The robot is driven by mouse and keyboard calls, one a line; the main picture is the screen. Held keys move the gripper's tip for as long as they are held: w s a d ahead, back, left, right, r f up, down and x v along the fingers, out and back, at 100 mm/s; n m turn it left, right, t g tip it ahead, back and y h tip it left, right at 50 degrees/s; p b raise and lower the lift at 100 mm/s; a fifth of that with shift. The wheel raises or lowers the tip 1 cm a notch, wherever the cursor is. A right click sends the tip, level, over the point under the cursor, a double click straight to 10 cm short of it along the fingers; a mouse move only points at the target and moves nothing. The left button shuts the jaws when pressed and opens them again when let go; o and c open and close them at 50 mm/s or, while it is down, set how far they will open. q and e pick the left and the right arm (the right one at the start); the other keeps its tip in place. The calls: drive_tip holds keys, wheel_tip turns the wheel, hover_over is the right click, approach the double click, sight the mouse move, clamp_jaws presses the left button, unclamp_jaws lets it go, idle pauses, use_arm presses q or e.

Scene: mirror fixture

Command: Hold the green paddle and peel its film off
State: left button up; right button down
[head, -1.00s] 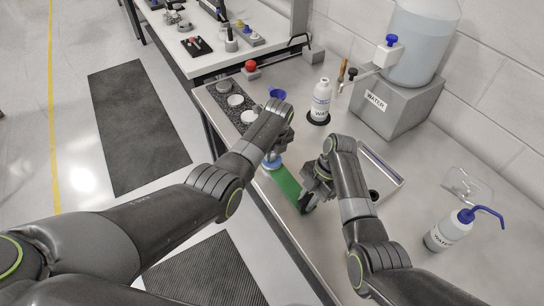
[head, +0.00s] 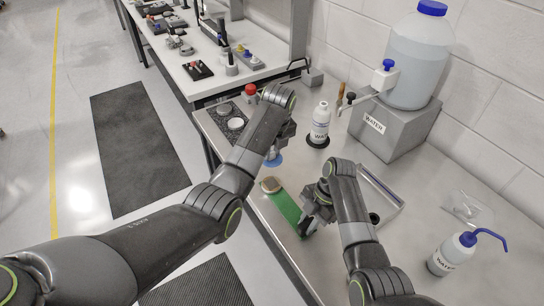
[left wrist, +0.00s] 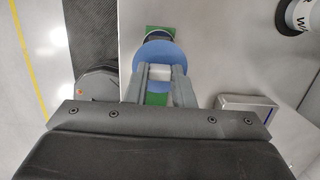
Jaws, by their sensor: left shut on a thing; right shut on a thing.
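The green paddle (head: 286,208) shows a bare tan round face (head: 270,185) at its far end. My right gripper (head: 306,224) is shut on the paddle's near end. My left gripper (head: 277,148) is above and beyond the paddle, shut on the round blue film (head: 273,160), which hangs clear of the paddle's face. In the left wrist view, a pale tab (left wrist: 159,72) of the blue film (left wrist: 157,53) sits between the left fingers. Green parts of the paddle (left wrist: 156,99) show behind the film there, and the film hides most of the round face.
A dark speckled board (head: 220,117) with pale discs lies at the table's back left. A white bottle (head: 320,125) stands right of my left gripper. A metal tray (head: 386,190) lies right of my right gripper. A wash bottle (head: 452,254) stands at the right.

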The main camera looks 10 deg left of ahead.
use_arm(q)
drive_tip(key=shift+r, duration=1.7)
use_arm(e)
drive_tip(key=shift+f, duration=0.1)
drive_tip(key=c, duration=1.2)
unclamp_jaws()
drive_tip(key=shift+o, duration=0.2)
drive_tip(key=v, duration=0.7)
drive_tip(key=shift+r, duration=0.3)
